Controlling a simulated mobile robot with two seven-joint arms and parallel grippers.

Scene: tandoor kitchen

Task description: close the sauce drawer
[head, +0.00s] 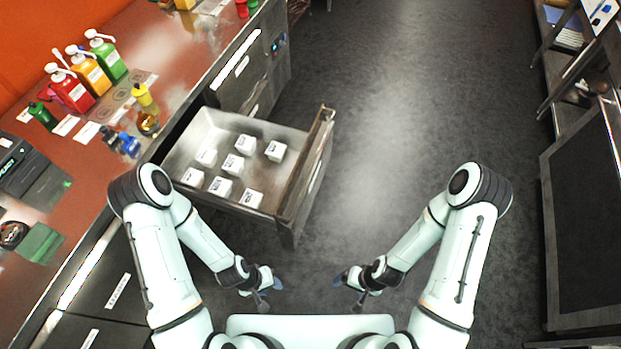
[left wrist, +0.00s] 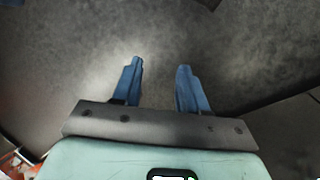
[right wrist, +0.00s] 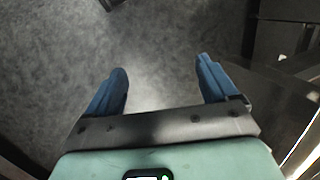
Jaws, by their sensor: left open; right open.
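The sauce drawer (head: 205,136) stands pulled out from the counter on the left in the head view. It is a metal drawer with several small white tubs (head: 233,164) inside. Its front panel (head: 310,170) faces right, over the aisle. My left gripper (head: 272,290) is below and left of the drawer front's near end, apart from it, open and empty. The left wrist view shows its two blue fingers (left wrist: 158,82) apart over the floor. My right gripper (head: 345,284) is to the right, also open and empty; its spread fingers show in the right wrist view (right wrist: 162,82).
The counter (head: 180,60) along the left bears red, yellow and green sauce bottles (head: 85,70), small bottles and a dark device (head: 22,165). Closed drawers (head: 110,285) are below it. A dark shelf unit (head: 585,210) stands at the right. The floor (head: 400,120) between is clear.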

